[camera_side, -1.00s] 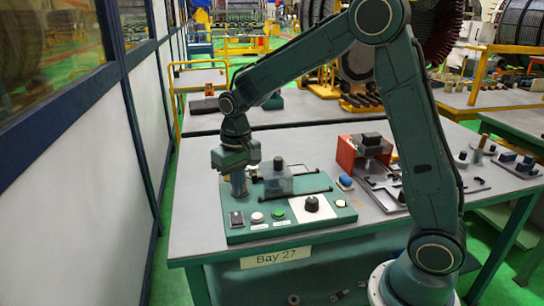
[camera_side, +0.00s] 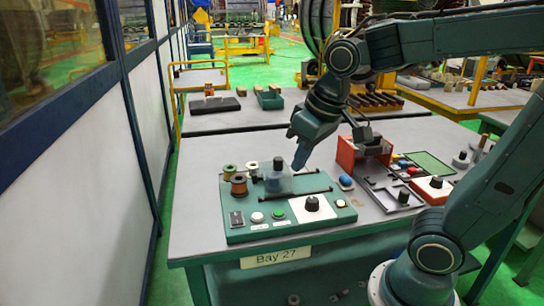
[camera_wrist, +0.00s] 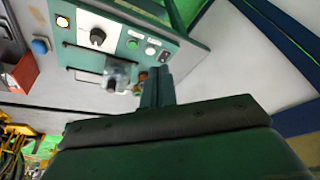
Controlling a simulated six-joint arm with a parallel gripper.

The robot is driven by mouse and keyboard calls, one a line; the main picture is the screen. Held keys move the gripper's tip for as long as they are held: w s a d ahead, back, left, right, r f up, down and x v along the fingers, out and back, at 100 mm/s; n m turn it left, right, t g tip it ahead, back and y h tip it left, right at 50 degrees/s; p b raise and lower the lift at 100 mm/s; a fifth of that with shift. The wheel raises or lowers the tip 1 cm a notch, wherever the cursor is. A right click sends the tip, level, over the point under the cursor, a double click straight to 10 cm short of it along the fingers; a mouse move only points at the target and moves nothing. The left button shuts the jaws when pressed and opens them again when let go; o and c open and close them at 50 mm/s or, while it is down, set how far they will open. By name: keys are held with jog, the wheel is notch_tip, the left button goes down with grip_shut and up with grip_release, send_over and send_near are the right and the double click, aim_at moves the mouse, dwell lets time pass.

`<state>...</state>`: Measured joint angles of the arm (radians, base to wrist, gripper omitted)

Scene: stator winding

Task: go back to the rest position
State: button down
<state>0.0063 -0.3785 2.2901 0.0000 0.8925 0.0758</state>
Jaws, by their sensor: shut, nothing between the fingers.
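My gripper (camera_side: 301,158) hangs tilted above the right rear part of the green control panel (camera_side: 285,231) in the side view. Its fingers are together, with nothing visible between them. In the wrist view the shut fingers (camera_wrist: 157,82) point toward the panel (camera_wrist: 185,60), apart from it. The panel carries a clear cover (camera_side: 279,183), a black knob (camera_side: 312,203) on a white plate, and white and green buttons. Copper-coloured wire spools (camera_side: 239,186) stand at its left rear corner.
A blue dome button (camera_side: 345,181) sits right of the panel. A red box (camera_side: 347,153) and a grey tray (camera_side: 385,196) stand farther right. A white wall (camera_side: 110,180) runs along the left. The grey table is bare left of the panel.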

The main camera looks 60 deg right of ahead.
jog(key=s+n+t, duration=0.1)
jog(key=s, duration=0.7)
jog(key=shift+s+t, duration=0.2)
jog(key=shift+t, duration=0.2)
